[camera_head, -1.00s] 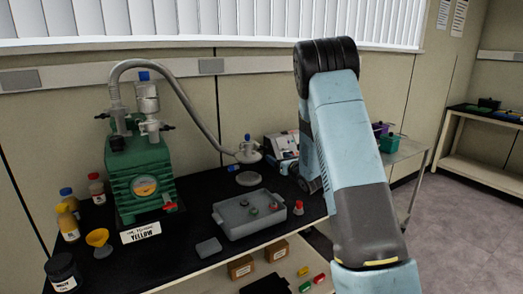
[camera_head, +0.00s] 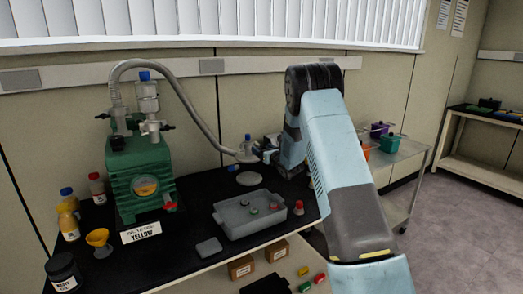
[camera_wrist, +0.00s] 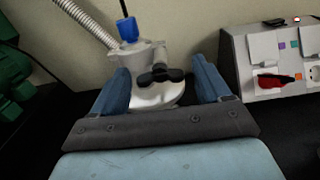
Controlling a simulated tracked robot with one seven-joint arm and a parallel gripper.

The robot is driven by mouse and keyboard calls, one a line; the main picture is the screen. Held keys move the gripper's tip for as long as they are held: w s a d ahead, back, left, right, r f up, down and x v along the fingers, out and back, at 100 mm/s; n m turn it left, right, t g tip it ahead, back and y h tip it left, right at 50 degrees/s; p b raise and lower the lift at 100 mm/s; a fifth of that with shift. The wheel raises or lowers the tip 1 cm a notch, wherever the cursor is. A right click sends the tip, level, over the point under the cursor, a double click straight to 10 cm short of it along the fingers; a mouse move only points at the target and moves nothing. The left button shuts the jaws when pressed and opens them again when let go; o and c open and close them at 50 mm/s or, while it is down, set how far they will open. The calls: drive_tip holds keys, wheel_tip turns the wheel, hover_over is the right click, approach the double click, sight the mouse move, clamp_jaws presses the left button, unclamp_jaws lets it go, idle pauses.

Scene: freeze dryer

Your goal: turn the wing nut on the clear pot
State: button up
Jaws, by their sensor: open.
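The black wing nut (camera_wrist: 160,77) sits on the near side of the clear pot (camera_wrist: 152,98) in the wrist view. The pot looks pale grey, with a blue-topped fitting and a ribbed hose at its top. My gripper (camera_wrist: 160,66) is open, its two blue fingers to the left and right of the wing nut with gaps on both sides. I cannot tell how far the fingertips reach in depth. In the head view the pot (camera_head: 246,157) is at the hose end, just left of my wrist; the wing nut is too small to make out there.
The green pump (camera_head: 138,180) stands left on the black bench. A grey tray (camera_head: 249,214) and a round grey disc (camera_head: 249,179) lie in front of the pot. In the wrist view, a pale box with a red switch (camera_wrist: 272,80) stands to the right.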

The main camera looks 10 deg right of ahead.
drive_tip(key=shift+w+a, duration=0.15)
drive_tip(key=shift+w, duration=0.35)
drive_tip(key=shift+c, duration=0.4)
drive_tip(key=c, duration=0.9)
drive_tip(key=shift+a, duration=0.25)
drive_tip(key=shift+c, duration=0.4)
drive_tip(key=shift+d, duration=0.2)
drive_tip(key=shift+m, duration=0.3)
